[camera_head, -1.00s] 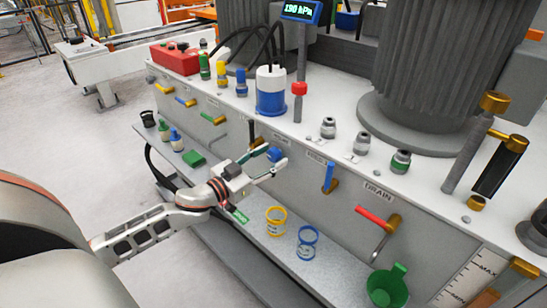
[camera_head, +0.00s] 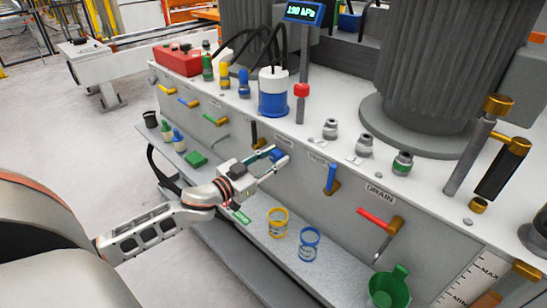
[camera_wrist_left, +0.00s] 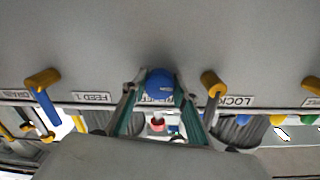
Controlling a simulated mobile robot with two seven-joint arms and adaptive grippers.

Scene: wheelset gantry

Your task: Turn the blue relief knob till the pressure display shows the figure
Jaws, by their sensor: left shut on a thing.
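The blue relief knob (camera_wrist_left: 160,82) sits on the grey front panel, between the two fingers of my left gripper (camera_wrist_left: 157,90) in the left wrist view. In the head view the left gripper (camera_head: 270,160) reaches the panel from the left and is shut on the knob (camera_head: 278,155), which is partly hidden by the fingers. The pressure display (camera_head: 304,12) stands on a post at the top and seems to read 190 hPa in small figures. The figure asked for is not clear to me. My right gripper is not in view.
Blue (camera_head: 331,178) and red (camera_head: 376,217) lever handles stick out of the panel right of the gripper. Yellow (camera_head: 278,222) and blue (camera_head: 308,243) ring-topped cups and a green funnel (camera_head: 390,288) stand on the low shelf (camera_head: 240,262). A black-handled lever (camera_head: 257,133) is close to the knob.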

